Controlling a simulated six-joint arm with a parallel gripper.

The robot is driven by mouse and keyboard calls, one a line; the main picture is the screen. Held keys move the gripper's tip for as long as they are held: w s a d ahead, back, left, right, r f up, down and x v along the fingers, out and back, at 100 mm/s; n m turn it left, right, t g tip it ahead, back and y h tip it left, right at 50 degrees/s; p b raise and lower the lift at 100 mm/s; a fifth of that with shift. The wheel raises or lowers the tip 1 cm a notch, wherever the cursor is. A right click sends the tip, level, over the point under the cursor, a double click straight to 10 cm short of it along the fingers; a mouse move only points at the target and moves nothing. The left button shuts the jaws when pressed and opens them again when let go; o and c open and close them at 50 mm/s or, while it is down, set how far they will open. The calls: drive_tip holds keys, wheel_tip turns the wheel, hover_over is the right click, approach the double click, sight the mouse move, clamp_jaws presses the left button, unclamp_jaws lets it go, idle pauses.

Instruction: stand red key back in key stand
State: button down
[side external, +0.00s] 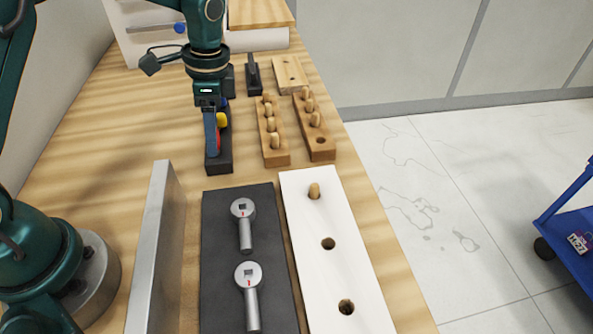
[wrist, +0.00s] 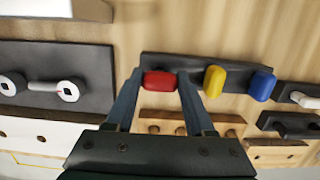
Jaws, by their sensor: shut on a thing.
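My gripper (wrist: 158,86) is shut on the red key (wrist: 158,81), with one finger on each side of its handle. The black key stand (side external: 219,164) lies below; it also shows in the wrist view (wrist: 192,62). The red key is at the stand's left end in the wrist view, in line with the other keys. The yellow key (wrist: 214,81) and the blue key (wrist: 262,84) stand in it beside the red one. In the side view my gripper (side external: 213,140) hides much of the keys. I cannot tell how deep the red key's lower end sits.
Two wooden blocks with pegs (side external: 271,141) (side external: 314,135) stand right of the key stand. A dark board (side external: 223,262) with two grey tools, a white board (side external: 316,220) with holes and a metal bar (side external: 158,245) lie nearer the camera. Bare table lies left of the stand.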

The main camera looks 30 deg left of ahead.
drive_tip(key=shift+f, duration=0.6)
idle(0.6)
drive_tip(key=shift+c, duration=0.9)
unclamp_jaws()
drive_tip(key=shift+r, duration=0.1)
drive_tip(key=shift+r, duration=2.4)
